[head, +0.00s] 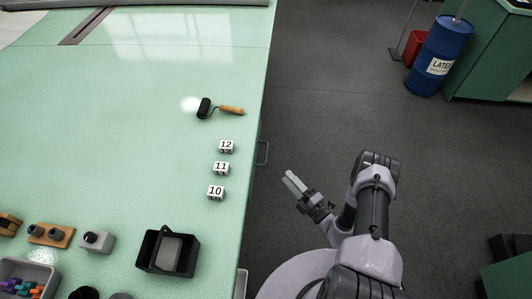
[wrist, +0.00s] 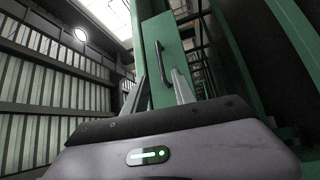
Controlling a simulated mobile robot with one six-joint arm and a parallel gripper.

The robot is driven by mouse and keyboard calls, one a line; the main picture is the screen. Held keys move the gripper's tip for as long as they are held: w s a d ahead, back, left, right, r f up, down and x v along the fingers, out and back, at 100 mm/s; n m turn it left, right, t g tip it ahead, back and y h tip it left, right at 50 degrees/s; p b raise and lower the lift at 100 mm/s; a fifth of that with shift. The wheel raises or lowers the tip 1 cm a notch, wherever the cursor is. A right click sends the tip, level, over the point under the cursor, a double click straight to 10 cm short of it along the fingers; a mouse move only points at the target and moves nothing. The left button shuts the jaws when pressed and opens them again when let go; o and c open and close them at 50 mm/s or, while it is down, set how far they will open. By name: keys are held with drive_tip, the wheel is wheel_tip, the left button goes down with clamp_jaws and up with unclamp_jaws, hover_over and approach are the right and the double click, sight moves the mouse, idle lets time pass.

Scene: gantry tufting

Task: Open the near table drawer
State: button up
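The green table (head: 130,80) has a dark bar handle (head: 262,153) on its right side. In the wrist view the handle (wrist: 161,62) shows on a green front panel (wrist: 163,30), ahead of my gripper and between its two fingers as seen. The panel looks flush with the table's side. My gripper (head: 294,184) is to the right of the table edge, apart from the handle and nearer the camera. In the wrist view my gripper (wrist: 160,90) has its fingers spread with nothing between them. The drawer's inside is hidden.
A pale grey edge (head: 241,283) sticks out beside the table at the bottom. A blue barrel (head: 438,55) stands far right. The dark floor (head: 325,90) beside the table is clear.

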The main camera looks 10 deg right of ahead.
sight(266, 154)
drive_tip(key=b+x, duration=0.3)
drive_tip(key=x, duration=1)
drive_tip(key=shift+w+a, duration=0.1)
drive_tip(key=shift+a, duration=0.1)
clamp_jaws()
idle(0.6)
